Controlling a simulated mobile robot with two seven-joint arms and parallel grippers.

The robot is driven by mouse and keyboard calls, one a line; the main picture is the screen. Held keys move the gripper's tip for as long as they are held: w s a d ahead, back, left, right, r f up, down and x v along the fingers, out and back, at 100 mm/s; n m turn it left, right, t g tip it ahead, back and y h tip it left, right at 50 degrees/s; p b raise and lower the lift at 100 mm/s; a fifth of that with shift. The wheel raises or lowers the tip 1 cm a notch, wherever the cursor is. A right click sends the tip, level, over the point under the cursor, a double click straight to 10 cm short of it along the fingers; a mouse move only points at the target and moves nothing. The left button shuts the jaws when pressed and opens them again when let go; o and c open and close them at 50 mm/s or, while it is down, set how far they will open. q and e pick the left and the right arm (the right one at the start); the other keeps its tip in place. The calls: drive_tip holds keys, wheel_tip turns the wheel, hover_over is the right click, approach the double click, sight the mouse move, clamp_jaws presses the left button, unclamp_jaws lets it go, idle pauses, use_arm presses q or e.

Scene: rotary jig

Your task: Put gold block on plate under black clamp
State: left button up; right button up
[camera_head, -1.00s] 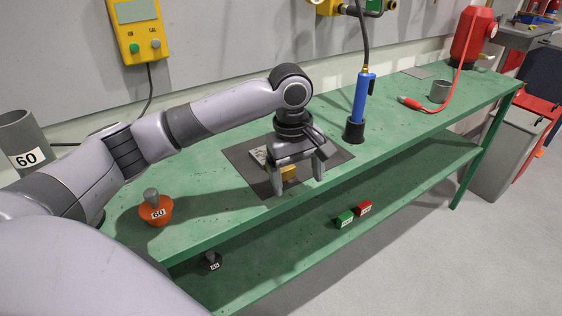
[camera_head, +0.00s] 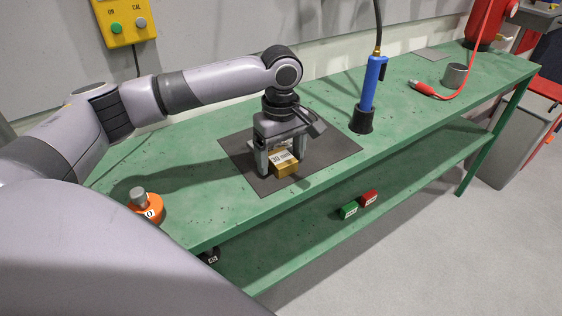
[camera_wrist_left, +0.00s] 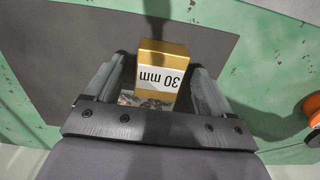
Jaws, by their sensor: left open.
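The gold block (camera_head: 286,169) has a white label and sits on the dark grey mat on the green bench. In the left wrist view the block (camera_wrist_left: 176,48) shows its "30 mm" label. My left gripper (camera_head: 281,164) points down over the mat, just behind the block in the head view. It is open, with the block between or just beyond its fingers (camera_wrist_left: 157,85); I see no grip on it. A grey mottled piece (camera_wrist_left: 130,99) shows partly beneath the block's label side. I cannot make out a black clamp or its plate. My right gripper is out of view.
The dark mat (camera_head: 325,158) lies on the green bench (camera_head: 205,205). A blue tool (camera_head: 371,85) stands in a black holder right of the gripper. An orange knobbed piece (camera_head: 146,207) is at the left front. Green (camera_head: 348,210) and red (camera_head: 369,198) blocks are on the lower shelf.

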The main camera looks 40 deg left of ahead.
use_arm(q)
drive_tip(key=shift+f, duration=0.15)
clamp_jaws()
wheel_tip(320, 180, up, 15)
drive_tip(key=p, duration=0.1)
wheel_tip(320, 180, up, 5)
drive_tip(key=p, duration=0.2)
hover_over(281, 157)
drive_tip(key=s+d+f+m, duration=0.3)
drive_tip(key=f+m, duration=0.3)
drive_tip(key=f, duration=0.2)
drive_tip(key=s+d+f+m, duration=0.3)
drive_tip(key=d+f+m, duration=0.2)
drive_tip(key=f+m, duration=0.2)
drive_tip(key=shift+d+f, duration=0.2)
drive_tip(key=shift+f, duration=0.5)
idle(0.5)
